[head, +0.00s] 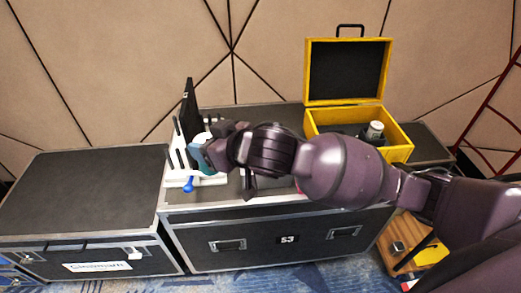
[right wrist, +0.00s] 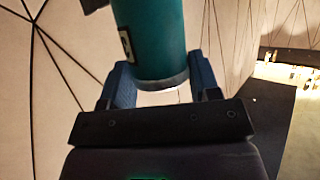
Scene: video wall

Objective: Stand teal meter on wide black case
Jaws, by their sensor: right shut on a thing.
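My right gripper (head: 207,150) reaches in from the right. In the right wrist view its blue fingers (right wrist: 163,82) are shut on the teal meter (right wrist: 152,40), a teal cylinder with a pale rim and a dark label. In the head view the teal meter (head: 202,158) is partly hidden by the gripper, close to a white rack. A black-topped case marked 53 (head: 270,240) stands in the middle, under the rack. Another black-topped case (head: 80,195) stands at the left with a clear top. My left gripper is not in view.
The white slotted rack (head: 178,180) has a dark upright panel (head: 188,108) behind it and a blue-handled item (head: 188,184) at its front. An open yellow box (head: 398,152) with a raised lid stands at the right. A red ladder-like frame (head: 492,115) is at far right.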

